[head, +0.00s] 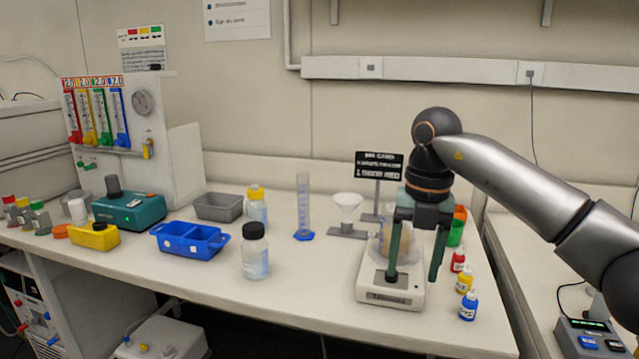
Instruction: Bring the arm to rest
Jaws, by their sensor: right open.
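My right arm comes in from the right, and its dark gripper (412,268) points down over the white balance (393,289) near the bench's right end. Its two green fingers are spread apart. A pale beige object (402,250) stands on the balance, seen between and behind the fingers and partly hidden by them. I cannot tell whether the fingers touch it. My left gripper is not in view.
Small red, yellow and blue bottles (467,306) stand right of the balance. A black-capped bottle (255,255), a blue tray (187,241), a measuring cylinder (303,215) and a funnel stand (346,214) are to the left. The bench's front middle is clear.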

